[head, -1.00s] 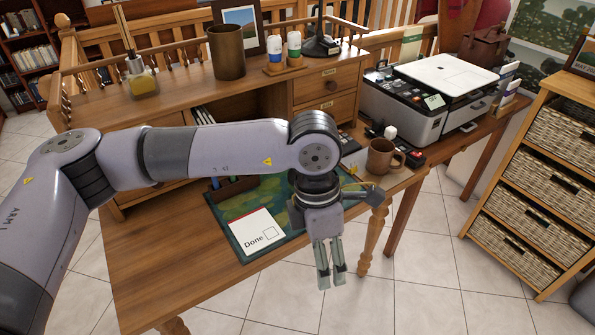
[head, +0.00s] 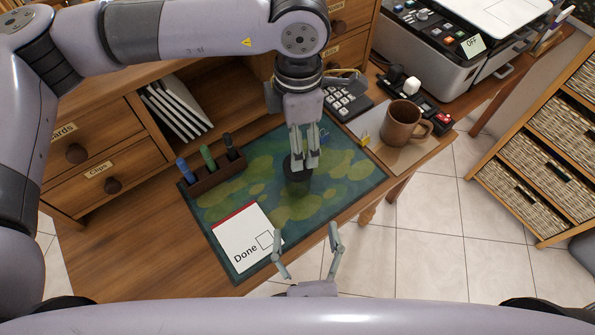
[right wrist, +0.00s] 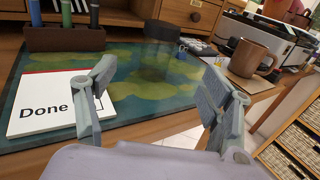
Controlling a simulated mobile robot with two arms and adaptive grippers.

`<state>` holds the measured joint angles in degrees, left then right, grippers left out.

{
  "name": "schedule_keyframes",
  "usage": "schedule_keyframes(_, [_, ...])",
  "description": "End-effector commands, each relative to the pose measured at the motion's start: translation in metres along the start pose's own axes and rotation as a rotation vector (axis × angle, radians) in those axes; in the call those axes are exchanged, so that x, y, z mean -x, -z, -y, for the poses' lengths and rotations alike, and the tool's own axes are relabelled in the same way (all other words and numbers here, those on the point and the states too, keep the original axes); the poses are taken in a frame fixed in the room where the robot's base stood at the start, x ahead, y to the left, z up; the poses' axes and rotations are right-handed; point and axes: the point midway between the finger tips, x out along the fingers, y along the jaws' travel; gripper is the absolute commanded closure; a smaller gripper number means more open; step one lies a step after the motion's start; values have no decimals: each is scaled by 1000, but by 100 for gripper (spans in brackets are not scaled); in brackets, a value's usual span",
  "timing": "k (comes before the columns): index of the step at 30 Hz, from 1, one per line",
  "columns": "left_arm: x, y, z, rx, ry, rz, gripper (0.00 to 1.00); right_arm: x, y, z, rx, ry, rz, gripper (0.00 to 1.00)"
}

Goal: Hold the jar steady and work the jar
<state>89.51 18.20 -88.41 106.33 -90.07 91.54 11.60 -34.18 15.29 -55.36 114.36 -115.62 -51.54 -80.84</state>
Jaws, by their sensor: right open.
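A small dark jar (head: 298,184) stands on the green and blue map-like mat (head: 335,195). It also shows as a dim dark cylinder in the right wrist view (right wrist: 162,68). My left gripper (head: 306,164) points down at the jar's top from above. Its fingers are close together and overlap the jar's upper part, so their grip is unclear. My right gripper (head: 306,236) is open and empty at the desk's front edge, nearer to me than the jar. Its spread fingers also show in the right wrist view (right wrist: 158,82).
A "Done" card (head: 245,238) lies at the mat's front left. A pen holder (head: 215,176) stands behind it. A brown mug (head: 402,125) stands on the right, near a calculator (head: 347,98) and a printer (head: 455,50). Drawers (head: 110,170) close off the back left.

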Motion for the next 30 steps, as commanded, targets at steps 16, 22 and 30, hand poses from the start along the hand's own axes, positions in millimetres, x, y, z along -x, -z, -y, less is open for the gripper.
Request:
schedule_keyframes(16, [0, 0, 0, 0, 1, 0, 33, -110, -2, 0, 0, 2, 5, 26])
schedule_keyframes(22, [0, 0, 0, 0, 1, 0, 33, -137, -1, 0, 0, 1, 3, 26])
schedule_keyframes(30, [0, 0, 0, 0, 1, 0, 33, -148, -1, 0, 0, 0, 2, 26])
